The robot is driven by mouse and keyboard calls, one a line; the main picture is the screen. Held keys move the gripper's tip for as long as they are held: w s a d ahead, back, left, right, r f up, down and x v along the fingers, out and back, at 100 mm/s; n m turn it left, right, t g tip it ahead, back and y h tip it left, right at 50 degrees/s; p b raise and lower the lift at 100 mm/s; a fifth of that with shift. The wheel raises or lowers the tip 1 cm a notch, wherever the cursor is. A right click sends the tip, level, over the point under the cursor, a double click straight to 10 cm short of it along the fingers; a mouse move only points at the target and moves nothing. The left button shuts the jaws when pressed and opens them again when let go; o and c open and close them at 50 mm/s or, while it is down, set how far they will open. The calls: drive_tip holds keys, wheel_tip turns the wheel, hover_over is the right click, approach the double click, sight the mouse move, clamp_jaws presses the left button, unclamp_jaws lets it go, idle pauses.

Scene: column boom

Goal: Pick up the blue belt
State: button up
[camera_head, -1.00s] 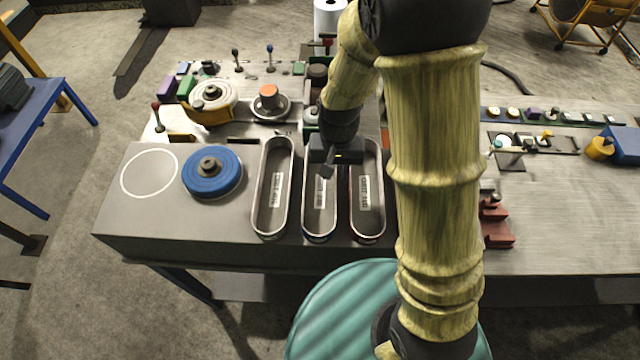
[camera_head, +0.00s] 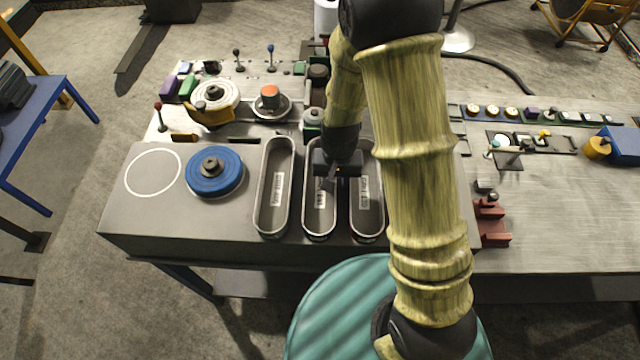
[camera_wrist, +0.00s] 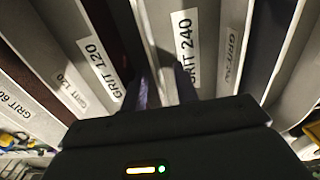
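No blue belt shows clearly. The middle long tray (camera_head: 307,215) has a trace of blue at its near lower edge; whether that is the belt I cannot tell. My gripper (camera_head: 334,174) points down over the gap between the middle and right trays. In the wrist view two dark, slightly bluish fingers (camera_wrist: 167,92) stand apart, with a pale tray wall between them. They are between the labels GRIT 120 and GRIT 240. The fingertips' depth and any contact are hard to tell. Nothing is clearly held.
The left tray (camera_head: 259,208) and right tray (camera_head: 380,230) stand on either side. A blue disc with a dark knob (camera_head: 215,171) lies to the left, beside a white painted circle (camera_head: 153,173). Knobs and levers crowd the back. A red stepped block (camera_head: 492,222) is at right.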

drive_tip(key=shift+c, duration=0.4)
clamp_jaws()
drive_tip(key=shift+r, duration=0.15)
wheel_tip(320, 180, up, 10)
drive_tip(key=shift+f+b, duration=0.1)
drive_tip(key=shift+b, duration=1)
drive_tip(key=shift+f, duration=0.1)
